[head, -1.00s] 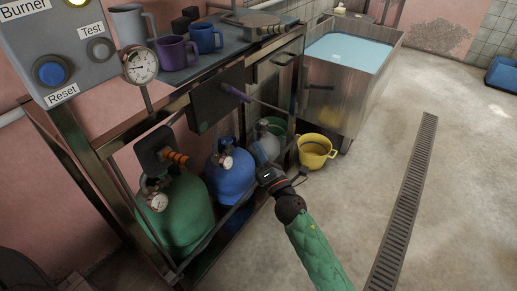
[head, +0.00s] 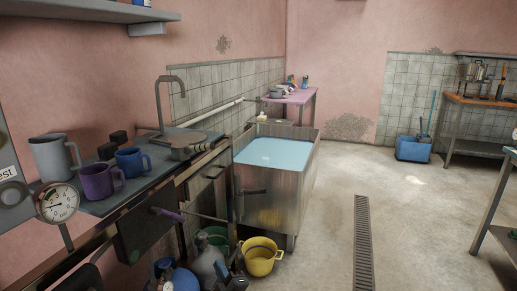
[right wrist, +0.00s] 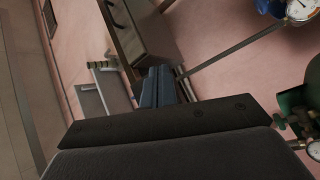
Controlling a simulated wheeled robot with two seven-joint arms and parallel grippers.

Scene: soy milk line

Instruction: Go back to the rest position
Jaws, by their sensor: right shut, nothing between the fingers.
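My right gripper (head: 229,277) just shows at the bottom edge of the head view, in front of the gas cylinders under the counter. Most of it and its arm are cut off by the frame. In the right wrist view its dark fingers (right wrist: 158,87) are together and empty. They point toward the metal frame of the counter, and I see no contact with anything. My left gripper is in neither view.
A yellow bucket (head: 260,257) stands beside a grey cylinder (head: 207,264) and the steel water tank (head: 303,180). The counter (head: 118,196) carries several mugs. A floor drain (head: 363,245) runs along open floor at right. A blue bin (head: 412,149) stands farther back.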

